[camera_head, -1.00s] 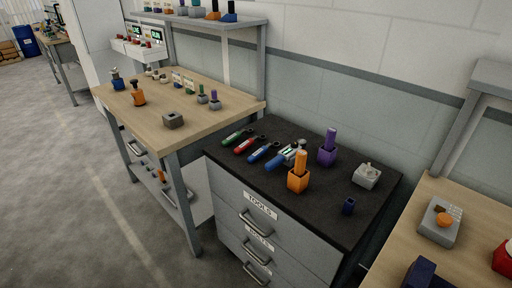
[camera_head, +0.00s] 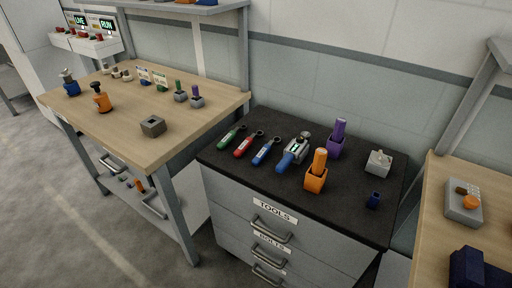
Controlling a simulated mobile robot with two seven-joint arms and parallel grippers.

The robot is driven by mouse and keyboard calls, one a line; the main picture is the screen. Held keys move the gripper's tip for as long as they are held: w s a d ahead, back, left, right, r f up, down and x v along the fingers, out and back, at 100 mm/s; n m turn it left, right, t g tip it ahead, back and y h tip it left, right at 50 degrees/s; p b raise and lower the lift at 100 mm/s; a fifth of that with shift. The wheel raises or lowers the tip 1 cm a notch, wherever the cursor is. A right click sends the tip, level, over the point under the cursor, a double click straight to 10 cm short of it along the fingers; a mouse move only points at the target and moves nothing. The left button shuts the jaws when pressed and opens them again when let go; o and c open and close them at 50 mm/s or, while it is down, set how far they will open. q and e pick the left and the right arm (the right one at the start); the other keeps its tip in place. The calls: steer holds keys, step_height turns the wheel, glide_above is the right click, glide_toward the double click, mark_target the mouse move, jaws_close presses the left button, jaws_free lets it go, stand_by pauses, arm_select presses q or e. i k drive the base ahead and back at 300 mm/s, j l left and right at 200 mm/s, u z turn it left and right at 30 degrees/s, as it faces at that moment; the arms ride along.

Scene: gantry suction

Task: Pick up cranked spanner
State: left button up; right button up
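Several hand tools lie in a row on the black top of the tool cabinet (camera_head: 245,182). They are a green-handled tool (camera_head: 231,137), a red-handled tool (camera_head: 244,146) and a blue-handled tool (camera_head: 263,151), each with a dark ring-like end. Beside them lies a bulkier tool with a blue handle and grey head (camera_head: 294,152). I cannot tell from this distance which one is the cranked spanner. Neither of my grippers is in view.
On the cabinet top, an orange holder (camera_head: 316,182), purple holder (camera_head: 336,149), grey block (camera_head: 379,162) and small navy cup (camera_head: 373,200) stand right of the tools. Wooden benches flank the cabinet, left (camera_head: 190,135) and right (camera_head: 436,190). Floor (camera_head: 60,220) is open at left.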

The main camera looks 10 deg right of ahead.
mark_target(256, 161)
steer(key=i+j+z, duration=0.1)
steer(key=j, duration=0.25)
steer(key=i+j, duration=0.2)
steer(key=j, duration=0.15)
steer(key=i+j+z, duration=0.15)
steer(key=j, duration=0.2)
steer(key=i+j, duration=0.1)
steer(key=j, duration=0.25)
steer(key=i+z, duration=0.05)
